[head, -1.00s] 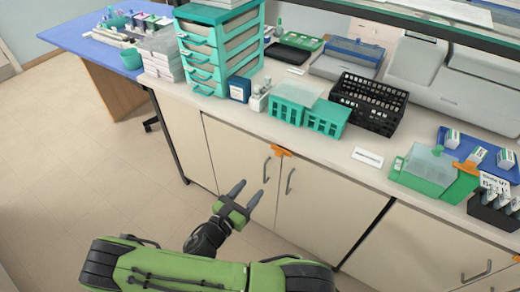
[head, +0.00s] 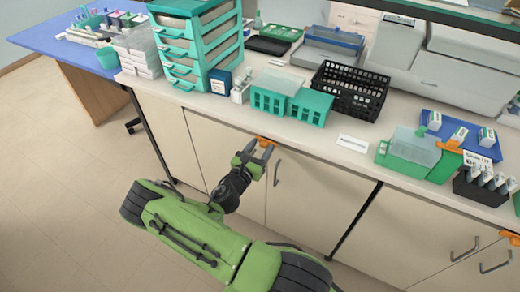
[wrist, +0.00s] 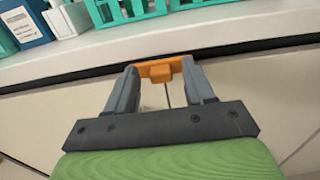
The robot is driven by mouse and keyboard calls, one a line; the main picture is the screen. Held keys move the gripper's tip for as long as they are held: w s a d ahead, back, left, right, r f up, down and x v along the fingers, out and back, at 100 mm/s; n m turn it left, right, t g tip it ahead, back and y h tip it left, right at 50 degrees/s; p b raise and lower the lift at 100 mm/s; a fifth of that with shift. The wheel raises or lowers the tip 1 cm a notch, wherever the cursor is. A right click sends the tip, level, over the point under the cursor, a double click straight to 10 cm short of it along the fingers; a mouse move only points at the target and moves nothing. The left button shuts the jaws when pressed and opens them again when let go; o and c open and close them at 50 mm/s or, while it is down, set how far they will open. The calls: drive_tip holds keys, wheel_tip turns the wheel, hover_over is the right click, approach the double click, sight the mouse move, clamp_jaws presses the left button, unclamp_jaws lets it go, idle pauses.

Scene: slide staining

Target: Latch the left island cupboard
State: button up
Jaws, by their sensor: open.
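The left island cupboard has two cream doors, the left door (head: 228,165) and the right door (head: 315,200), which look closed. An orange latch (head: 265,141) sits at the top of the seam between them, just under the counter edge. In the wrist view the orange latch (wrist: 160,70) lies between and just beyond the fingertips. My gripper (head: 257,151) is open at the latch; it also shows in the wrist view (wrist: 160,80). I cannot tell whether the fingers touch the latch. The right door's handle (head: 276,172) shows beside my gripper; the left door's handle is hidden behind it.
The counter (head: 300,136) overhangs just above the latch. Teal racks (head: 290,103), a black basket (head: 348,90) and a green staining box (head: 410,155) stand on it. Another orange latch (head: 511,238) is at the far right. The floor at left is clear.

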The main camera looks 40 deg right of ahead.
drive_tip(key=shift+c, duration=0.4)
clamp_jaws()
drive_tip(key=shift+m, duration=0.3)
drive_tip(key=m, duration=0.3)
drive_tip(key=shift+s+m, duration=0.1)
drive_tip(key=shift+m, duration=0.2)
drive_tip(key=m, duration=0.4)
drive_tip(key=shift+s+f+m+b, duration=0.1)
drive_tip(key=shift+f+m+b, duration=0.05)
drive_tip(key=shift+m+b, duration=0.2)
drive_tip(key=m+b, duration=0.1)
drive_tip(key=m, duration=0.3)
drive_tip(key=shift+f+b, duration=0.15)
drive_tip(key=shift+b, duration=0.15)
drive_tip(key=m+b, duration=0.2)
drive_tip(key=m, duration=0.3)
drive_tip(key=shift+f, duration=0.1)
drive_tip(key=shift+s, duration=0.1)
